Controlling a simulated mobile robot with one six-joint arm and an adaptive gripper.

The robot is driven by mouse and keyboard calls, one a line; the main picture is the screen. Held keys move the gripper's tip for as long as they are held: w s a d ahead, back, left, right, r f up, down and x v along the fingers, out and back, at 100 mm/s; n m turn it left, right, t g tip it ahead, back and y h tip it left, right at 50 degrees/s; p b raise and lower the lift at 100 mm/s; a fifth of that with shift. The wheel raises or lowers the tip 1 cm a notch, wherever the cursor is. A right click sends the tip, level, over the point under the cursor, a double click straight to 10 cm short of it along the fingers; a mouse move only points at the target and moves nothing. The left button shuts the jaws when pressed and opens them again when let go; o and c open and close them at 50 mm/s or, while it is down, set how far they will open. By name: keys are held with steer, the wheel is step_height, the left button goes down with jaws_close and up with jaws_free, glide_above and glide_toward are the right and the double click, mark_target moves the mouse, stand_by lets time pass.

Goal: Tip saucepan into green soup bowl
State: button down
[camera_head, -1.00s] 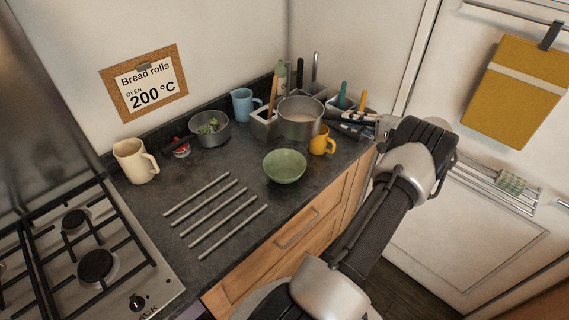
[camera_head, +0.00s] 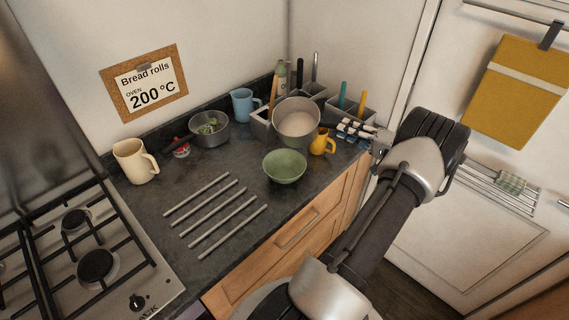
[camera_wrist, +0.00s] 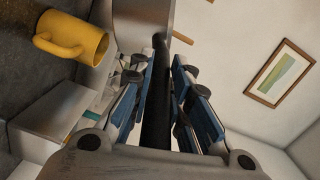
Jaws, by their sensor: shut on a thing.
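The saucepan (camera_head: 297,121) is a grey metal pan, held up above the counter at the back right and tilted, so its pale inside faces the camera. My gripper (camera_head: 358,132) is to its right. In the wrist view my gripper (camera_wrist: 165,105) is shut on the saucepan's dark handle (camera_wrist: 158,90), between its blue pads. The green soup bowl (camera_head: 285,167) stands upright on the counter, in front of and slightly left of the saucepan, apart from it. The bowl looks empty.
A yellow mug (camera_head: 321,142) stands close below the saucepan, right of the bowl. Behind are a blue mug (camera_head: 242,104), utensil holders (camera_head: 343,116) and another pan with greens (camera_head: 209,130). A cream mug (camera_head: 134,161) and metal bars (camera_head: 221,214) are left; the hob (camera_head: 84,258) is front left.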

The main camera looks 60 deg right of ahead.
steer(key=shift+a+n, duration=0.6)
steer(key=shift+a, duration=0.1)
steer(key=shift+a+f+n+t, duration=0.2)
steer(key=shift+a+n, duration=0.25)
steer(key=shift+a, duration=0.15)
steer(key=shift+a+f+n+t, duration=0.2)
steer(key=shift+a+n, duration=0.25)
steer(key=shift+a, duration=0.1)
steer(key=shift+s+a+r+n, duration=0.1)
steer(key=shift+a+r+n, duration=0.3)
steer(key=shift+a+n, duration=0.3)
stand_by(0.6)
steer(key=shift+a+f+n+t, duration=0.2)
steer(key=shift+n+t, duration=0.1)
steer(key=shift+n, duration=0.25)
steer(key=shift+a+f+n+t, duration=0.2)
steer(key=shift+n+t, duration=0.1)
steer(key=shift+n, duration=0.25)
stand_by(0.3)
steer(key=shift+a+r+n, duration=0.25)
steer(key=shift+a+n, duration=0.3)
steer(key=shift+n, duration=0.45)
stand_by(2.5)
